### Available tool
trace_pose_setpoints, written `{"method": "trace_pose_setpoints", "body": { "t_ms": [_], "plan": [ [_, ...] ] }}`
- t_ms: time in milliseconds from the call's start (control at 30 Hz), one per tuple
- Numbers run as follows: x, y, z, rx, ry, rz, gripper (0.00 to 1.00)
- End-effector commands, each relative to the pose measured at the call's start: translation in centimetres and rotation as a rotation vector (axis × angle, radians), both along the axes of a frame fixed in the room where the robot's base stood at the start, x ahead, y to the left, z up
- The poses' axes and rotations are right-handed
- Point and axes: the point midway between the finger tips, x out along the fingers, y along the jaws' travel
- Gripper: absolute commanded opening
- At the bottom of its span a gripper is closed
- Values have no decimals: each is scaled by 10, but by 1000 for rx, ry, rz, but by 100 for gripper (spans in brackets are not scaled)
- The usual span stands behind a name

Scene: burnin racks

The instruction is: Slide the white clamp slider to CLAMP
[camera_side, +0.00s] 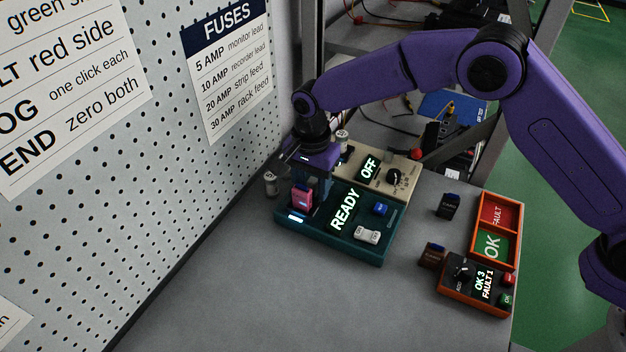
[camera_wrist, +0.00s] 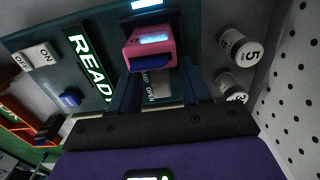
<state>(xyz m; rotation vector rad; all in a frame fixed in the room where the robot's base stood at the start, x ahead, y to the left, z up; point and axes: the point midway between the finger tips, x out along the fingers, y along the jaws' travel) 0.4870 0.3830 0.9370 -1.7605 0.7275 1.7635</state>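The teal READY fixture (camera_side: 340,247) holds a pink block with a blue front (camera_side: 301,197) near its left end. The pink block also shows in the wrist view (camera_wrist: 140,46). Below it there is a grey label plate (camera_wrist: 157,88) reading "AMP OPEN", its left part covered. My gripper (camera_side: 318,190) points down over the fixture, just right of the pink block. In the wrist view its two fingers (camera_wrist: 160,92) stand apart on either side of the label plate. I cannot make out the white clamp slider itself, or whether a finger touches it.
The fixture also carries a white OFF/ON switch (camera_side: 367,235) and a blue button (camera_side: 380,209). A beige OFF unit (camera_side: 400,163) stands behind. White numbered cylinders (camera_wrist: 240,46) are close beside the gripper. Red-orange bins (camera_side: 509,205) and a counter box (camera_side: 470,291) are at right. The front table is clear.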

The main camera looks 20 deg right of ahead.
Motion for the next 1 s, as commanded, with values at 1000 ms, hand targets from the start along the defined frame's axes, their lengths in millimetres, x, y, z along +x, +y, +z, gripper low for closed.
{"method": "trace_pose_setpoints", "body": {
  "t_ms": [1000],
  "plan": [
    [2,-1,142,3,-4,-2,47]
  ]
}}
